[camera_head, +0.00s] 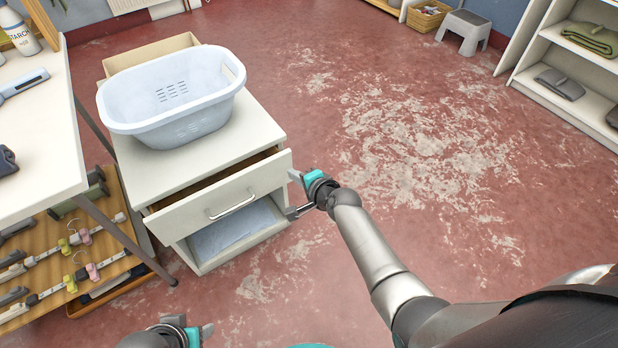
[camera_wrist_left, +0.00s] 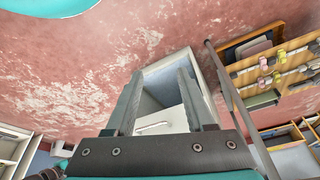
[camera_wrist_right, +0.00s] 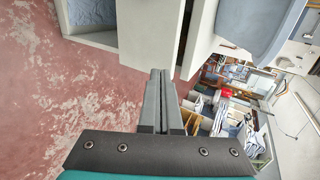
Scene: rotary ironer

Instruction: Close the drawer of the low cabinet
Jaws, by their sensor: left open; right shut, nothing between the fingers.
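The low white cabinet (camera_head: 255,125) stands left of centre in the head view. Its top drawer (camera_head: 190,216) is partly open, with a dark gap behind its front and a silver handle (camera_head: 232,206) on it. My right gripper (camera_head: 292,212) is shut and empty beside the right end of the drawer front; I cannot tell whether it touches. In the right wrist view its fingers (camera_wrist_right: 161,75) are together, left of a pale panel edge. My left gripper (camera_head: 197,333) is low in the head view. In the left wrist view (camera_wrist_left: 157,80) it is open and empty, the cabinet beyond it.
A pale laundry basket (camera_head: 175,92) sits on the cabinet, with a cardboard box (camera_head: 150,52) behind. A white table (camera_head: 38,130) and a wooden hanger shelf (camera_head: 75,245) stand close on the left. The red floor (camera_head: 400,130) is clear to the right.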

